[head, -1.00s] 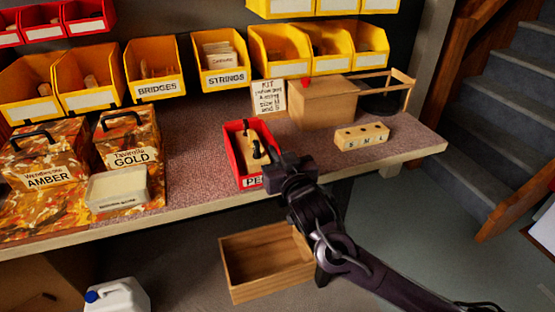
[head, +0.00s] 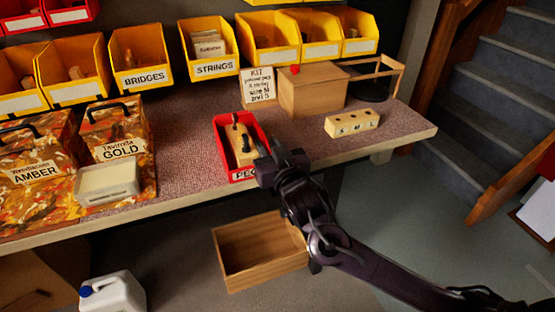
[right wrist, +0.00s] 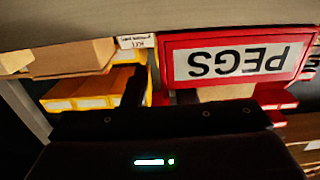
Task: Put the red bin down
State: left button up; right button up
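The red bin (head: 221,152), labelled PEGS, appears to rest upright on the bench top near its front edge. It holds a wooden piece (head: 240,148) with dark pegs. In the right wrist view the bin (right wrist: 306,40) appears upside down. My right gripper (head: 268,146) is at the bin's right side, near its front corner. One dark finger shows beside the bin in the right wrist view, with a gap to the bin wall, so the gripper looks open. The other finger is mostly hidden. My left gripper is out of view.
A small wooden block marked S, M, L (head: 352,123) and a cardboard box (head: 312,94) stand to the right. Patterned cases (head: 118,148) stand left. Yellow bins (head: 210,50) line the back. A wooden crate (head: 260,252) sits below the bench. Bench top left of the bin is clear.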

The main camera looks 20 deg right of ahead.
jog(key=s, duration=1.1)
jog(key=s+a+f+n+g, duration=0.1)
jog(key=s+f+g, duration=0.35)
jog(key=f, duration=0.45)
jog(key=s+a+f+g, duration=0.1)
jog(key=s+f+g, duration=0.3)
jog(key=f, duration=0.5)
jog(key=s+f+n+g, duration=0.1)
jog(key=s+f+g, duration=0.7)
jog(key=s+f, duration=0.2)
jog(key=s, duration=0.2)
jog(key=shift+s+d+f+n, duration=0.15)
jog(key=shift+s+d+n, duration=0.15)
jog(key=shift+d+n, duration=0.1)
